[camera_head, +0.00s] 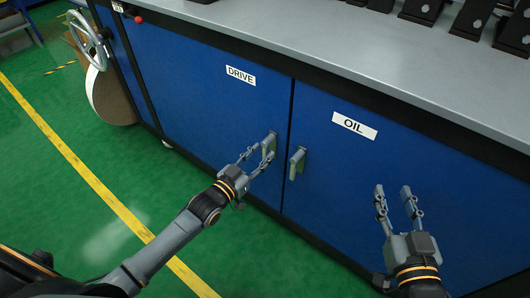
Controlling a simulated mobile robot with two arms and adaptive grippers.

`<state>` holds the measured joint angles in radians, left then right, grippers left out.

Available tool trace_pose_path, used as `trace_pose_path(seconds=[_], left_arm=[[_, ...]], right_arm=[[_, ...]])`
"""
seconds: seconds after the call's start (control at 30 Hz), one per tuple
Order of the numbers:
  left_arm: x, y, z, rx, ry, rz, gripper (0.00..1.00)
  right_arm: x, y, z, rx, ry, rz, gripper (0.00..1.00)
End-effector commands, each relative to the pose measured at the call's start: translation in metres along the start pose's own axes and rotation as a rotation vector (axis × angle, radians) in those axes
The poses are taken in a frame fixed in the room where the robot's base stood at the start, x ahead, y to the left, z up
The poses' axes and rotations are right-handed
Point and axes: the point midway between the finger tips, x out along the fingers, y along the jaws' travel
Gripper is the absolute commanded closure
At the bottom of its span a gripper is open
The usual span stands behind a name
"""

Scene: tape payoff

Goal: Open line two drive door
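The blue door labelled DRIVE (190,85) is closed, flush with the cabinet front. Its grey-green handle (270,142) sits near the door's right edge. My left gripper (258,158) is at this handle, with its fingers apart and the tips at or very near it; I cannot tell whether they touch. My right gripper (396,203) is open and empty in front of the neighbouring blue door labelled OIL (345,185), to the right of that door's handle (297,162).
A grey worktop (300,35) with several black parts (470,18) on it overhangs the doors. A handwheel (84,32) and a large roll (110,95) are at the left. The green floor (120,170) with a yellow line (85,172) is clear before the cabinet.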

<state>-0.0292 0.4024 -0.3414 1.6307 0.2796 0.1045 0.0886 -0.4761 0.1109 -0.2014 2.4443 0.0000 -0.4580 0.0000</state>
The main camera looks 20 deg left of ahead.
Motion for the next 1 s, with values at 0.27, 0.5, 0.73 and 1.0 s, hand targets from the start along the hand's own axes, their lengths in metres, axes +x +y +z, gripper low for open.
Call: trace_pose_path(seconds=[0.27,0.5,0.73,1.0], left_arm=[[0.023,0.000,0.001,0.000,0.001,0.000,0.62],[0.026,0.000,0.000,0.000,-0.001,0.000,0.62],[0.026,0.000,0.000,-0.001,-0.001,0.000,0.85],[0.025,0.000,0.000,-0.001,-0.001,0.000,1.00]], right_arm=[[0.001,-0.004,-0.028,0.003,0.159,-0.009,0.60],[0.001,-0.005,-0.033,0.004,0.182,-0.010,0.60],[0.001,-0.005,-0.033,0.004,0.181,-0.010,0.60],[0.001,-0.005,-0.033,0.004,0.180,-0.011,0.60]])
